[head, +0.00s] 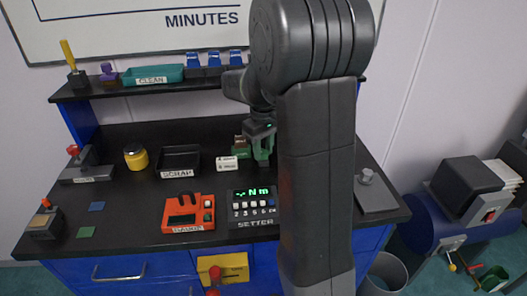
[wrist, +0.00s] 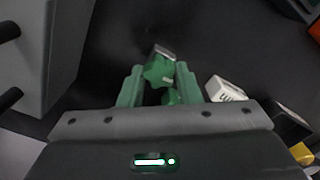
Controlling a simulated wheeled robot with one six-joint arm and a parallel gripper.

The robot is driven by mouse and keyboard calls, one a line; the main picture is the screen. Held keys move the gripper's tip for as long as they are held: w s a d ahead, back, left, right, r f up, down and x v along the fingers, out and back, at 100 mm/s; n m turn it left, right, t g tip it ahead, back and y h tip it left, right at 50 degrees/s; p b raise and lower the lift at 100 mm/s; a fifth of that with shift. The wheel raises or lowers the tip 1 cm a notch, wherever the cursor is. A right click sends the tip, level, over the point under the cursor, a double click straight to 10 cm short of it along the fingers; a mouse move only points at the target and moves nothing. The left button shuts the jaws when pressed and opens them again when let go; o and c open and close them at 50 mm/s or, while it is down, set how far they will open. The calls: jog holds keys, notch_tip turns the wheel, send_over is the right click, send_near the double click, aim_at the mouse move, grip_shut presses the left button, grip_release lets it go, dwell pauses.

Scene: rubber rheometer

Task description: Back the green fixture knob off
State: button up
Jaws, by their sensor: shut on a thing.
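The green fixture knob (wrist: 158,71) is a lobed green piece with a grey block edge behind it, seen in the wrist view. My gripper (wrist: 159,84) has its two green fingers on either side of the knob and is shut on it. Another small green part (wrist: 172,97) shows just below the knob, between the fingers. In the head view my gripper (head: 262,155) points down at the back of the bench, beside a green fixture part (head: 241,150). My arm hides much of the fixture there, and the knob cannot be made out.
A white labelled block (head: 227,163) stands close to the left of my gripper. The SCRAP tray (head: 180,153), an orange-red device (head: 188,212) and the SETTER box (head: 253,205) share the black bench. A shelf (head: 120,91) runs above. A grey plate (head: 377,194) lies at right.

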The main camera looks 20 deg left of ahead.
jog(key=n, duration=0.4)
jog(key=shift+p, duration=0.35)
jog(key=n+p, duration=0.1)
jog(key=n, duration=0.3)
jog(key=shift+n, duration=0.3)
jog(key=n, duration=0.4)
jog(key=shift+p, duration=0.35)
jog(key=shift+n, duration=0.3)
jog(key=n, duration=0.4)
jog(key=shift+p, duration=0.3)
